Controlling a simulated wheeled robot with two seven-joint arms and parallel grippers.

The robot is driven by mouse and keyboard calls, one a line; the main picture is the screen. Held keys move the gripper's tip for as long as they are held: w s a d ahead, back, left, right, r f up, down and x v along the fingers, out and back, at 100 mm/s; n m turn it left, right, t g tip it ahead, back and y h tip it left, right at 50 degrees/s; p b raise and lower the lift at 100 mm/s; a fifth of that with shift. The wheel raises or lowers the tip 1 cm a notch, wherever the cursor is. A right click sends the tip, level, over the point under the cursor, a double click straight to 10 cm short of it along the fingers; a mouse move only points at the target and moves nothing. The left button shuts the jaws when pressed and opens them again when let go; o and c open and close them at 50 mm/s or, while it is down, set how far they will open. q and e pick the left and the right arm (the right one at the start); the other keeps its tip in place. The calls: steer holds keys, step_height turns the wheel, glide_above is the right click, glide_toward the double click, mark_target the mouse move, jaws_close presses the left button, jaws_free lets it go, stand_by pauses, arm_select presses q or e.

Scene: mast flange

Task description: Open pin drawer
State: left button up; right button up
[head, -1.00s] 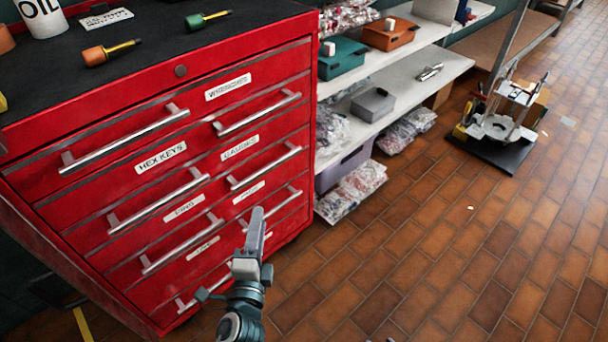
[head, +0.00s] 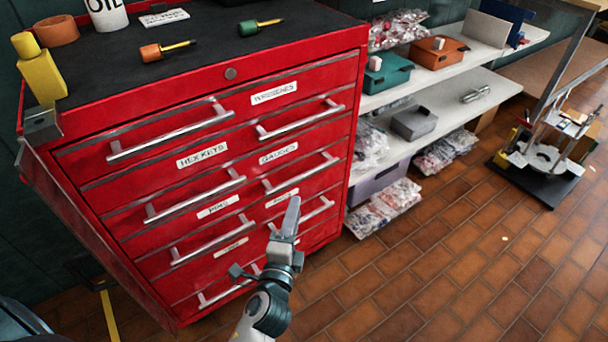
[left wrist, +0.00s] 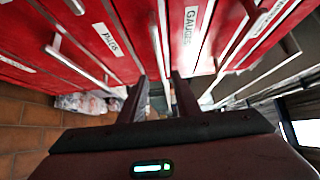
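The red drawer cabinet (head: 330,205) has two columns of drawers with silver bar handles, and all look shut. A small label that seems to read PINS (head: 218,207) is in the left column, below HEX KEYS. A handle (head: 195,196) runs above this label and another handle (head: 212,240) below it. My left gripper (head: 292,206) is in front of the lower right column, over the label there. My right gripper is not in view.
The cabinet's black top holds an OIL can (head: 106,14), screwdrivers and a yellow bottle (head: 42,75). White shelves (head: 435,95) with boxes and bags stand to the right.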

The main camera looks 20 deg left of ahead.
mark_target(303, 179)
arm_select(q)
steer(key=w, duration=0.4)
steer(key=w+a, duration=0.1)
steer(key=w, duration=0.7)
steer(key=shift+w+a, duration=0.3)
steer(key=shift+w, duration=0.05)
jaws_close()
